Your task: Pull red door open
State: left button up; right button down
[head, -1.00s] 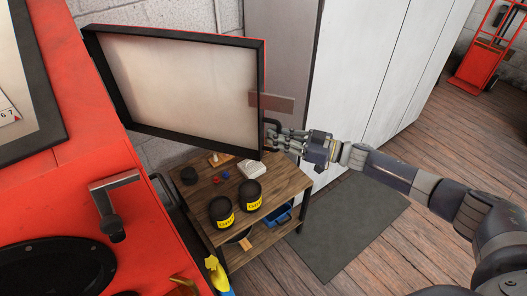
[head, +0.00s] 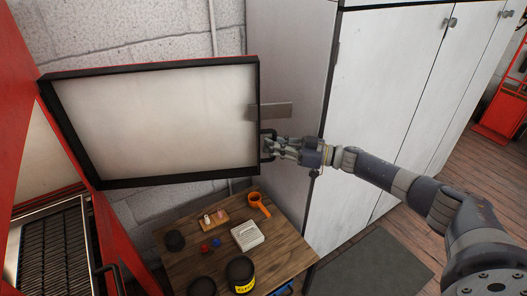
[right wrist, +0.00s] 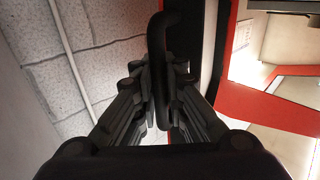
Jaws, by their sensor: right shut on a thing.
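The red door (head: 150,120) stands swung open in the head view, showing its pale inner panel in a black frame with a red outer edge. Its black handle (head: 266,146) is at the right edge of the door. My right gripper (head: 272,148) is shut on this handle. In the right wrist view, the black bar of the handle (right wrist: 158,50) runs between the fingers of my right gripper (right wrist: 160,105). The red cabinet (head: 110,235) is at the left, with a dark ribbed rack (head: 55,255) showing inside. My left gripper is not in view.
A white wardrobe (head: 390,100) stands just right of my right gripper. A grey mat (head: 370,265) lies on the floor.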

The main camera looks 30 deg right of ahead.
jog(key=shift+w+d, duration=0.2)
jog(key=shift+d, duration=0.15)
jog(key=c, duration=1.9)
grip_release()
jog(key=shift+c, duration=0.2)
jog(key=shift+s+d, duration=0.1)
jog(key=shift+d, duration=0.05)
jog(key=v, duration=1.2)
jog(key=shift+o, duration=0.5)
jog(key=shift+s, duration=0.1)
